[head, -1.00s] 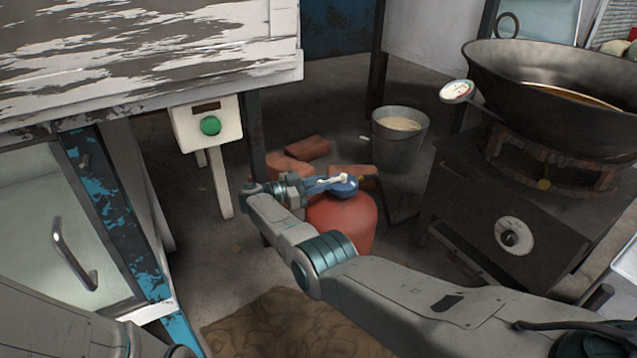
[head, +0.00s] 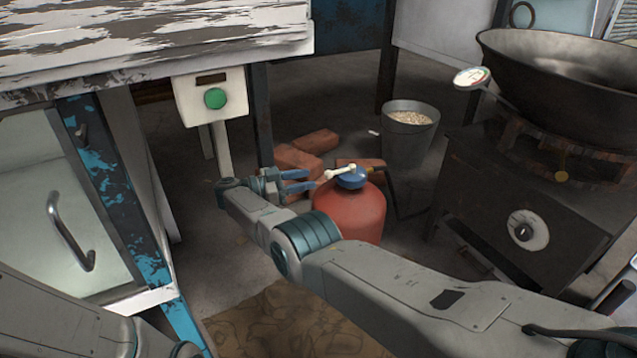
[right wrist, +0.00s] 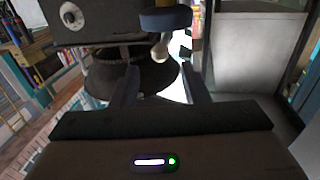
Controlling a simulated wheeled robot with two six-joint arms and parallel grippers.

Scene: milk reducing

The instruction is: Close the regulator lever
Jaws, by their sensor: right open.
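A red gas cylinder (head: 350,210) stands on the floor with a blue regulator (head: 351,178) on top. A cream lever (head: 338,172) sticks out from the regulator toward the left. My right gripper (head: 312,181) is open, just left of the regulator, its blue fingers pointing at it. In the right wrist view the regulator (right wrist: 166,20) is at the top, and the lever's rounded end (right wrist: 160,50) lies ahead of the two spread fingers (right wrist: 162,82). I cannot tell whether a finger touches the lever. My left gripper is not in view; only part of my left arm shows at lower left.
A black stove (head: 510,205) with a large wok (head: 570,85) stands at the right. A metal bucket (head: 408,140) and loose bricks (head: 298,160) lie behind the cylinder. A white box with a green button (head: 215,98) hangs at upper left. A brown mat (head: 285,325) lies in front.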

